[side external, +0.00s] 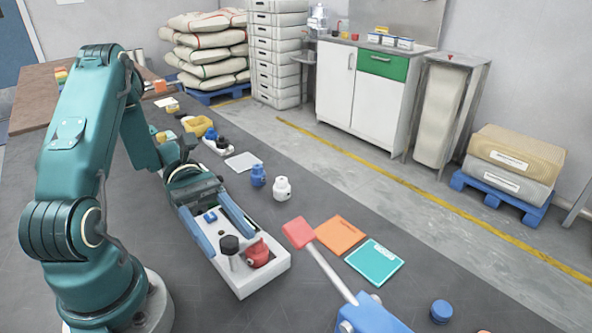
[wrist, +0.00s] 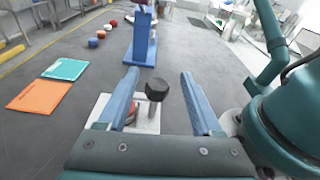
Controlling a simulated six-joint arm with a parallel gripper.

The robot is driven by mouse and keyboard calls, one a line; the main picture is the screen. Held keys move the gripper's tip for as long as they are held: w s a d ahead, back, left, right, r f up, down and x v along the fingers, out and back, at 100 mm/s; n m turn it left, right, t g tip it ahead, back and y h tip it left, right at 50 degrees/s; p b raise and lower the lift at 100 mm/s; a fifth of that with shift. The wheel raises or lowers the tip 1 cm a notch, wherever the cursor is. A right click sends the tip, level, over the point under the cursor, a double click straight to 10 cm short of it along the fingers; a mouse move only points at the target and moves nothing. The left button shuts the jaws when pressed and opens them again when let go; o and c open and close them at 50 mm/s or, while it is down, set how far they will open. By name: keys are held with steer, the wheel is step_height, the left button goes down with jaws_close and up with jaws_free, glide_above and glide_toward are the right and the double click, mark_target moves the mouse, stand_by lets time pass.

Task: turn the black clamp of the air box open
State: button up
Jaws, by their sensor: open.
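The air box (side external: 262,281) is a low white box on the dark table. A black clamp knob (side external: 229,243) stands upright on a pale post on it, beside a red knob (side external: 258,253). My gripper (side external: 232,244) reaches over the box with its two long blue fingers wide apart and nothing held. In the wrist view, the black knob (wrist: 157,88) shows between the fingers of my gripper (wrist: 159,74), with a gap on both sides. The red knob (wrist: 131,114) is partly hidden behind the left finger. Whether the fingertips are level with the knob is unclear.
A blue stand with a red-ended lever (side external: 299,232) is close to the box's right. Orange (side external: 341,236) and teal (side external: 374,262) sheets lie flat beyond it. Small white (side external: 282,188) and blue (side external: 258,176) pieces stand behind. The table between them is clear.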

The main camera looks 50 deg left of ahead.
steer(key=shift+d+r+m+g+y, duration=0.2)
steer(key=shift+r+m+g+y, duration=0.15)
steer(key=shift+g, duration=0.25)
steer(key=shift+s+d+r+m+g+y, duration=0.2)
steer(key=shift+s+m+g+y, duration=0.1)
steer(key=shift+m+g+y, duration=0.25)
steer(key=shift+s+d+r+m+g+y, duration=0.15)
steer(key=shift+s+m+g+y, duration=0.1)
steer(key=shift+m+g+y, duration=0.25)
steer(key=s+a+m+g+y, duration=0.4)
steer(key=s+a+m+y, duration=0.15)
steer(key=m+y, duration=0.75)
steer(key=w+a+r+m+t+y, duration=0.6)
steer(key=w+a+m+y, duration=0.1)
steer(key=w+m+y, duration=0.1)
steer(key=shift+w+r+m+y, duration=0.3)
steer(key=shift+w+r+m, duration=0.05)
steer(key=shift+m, duration=0.05)
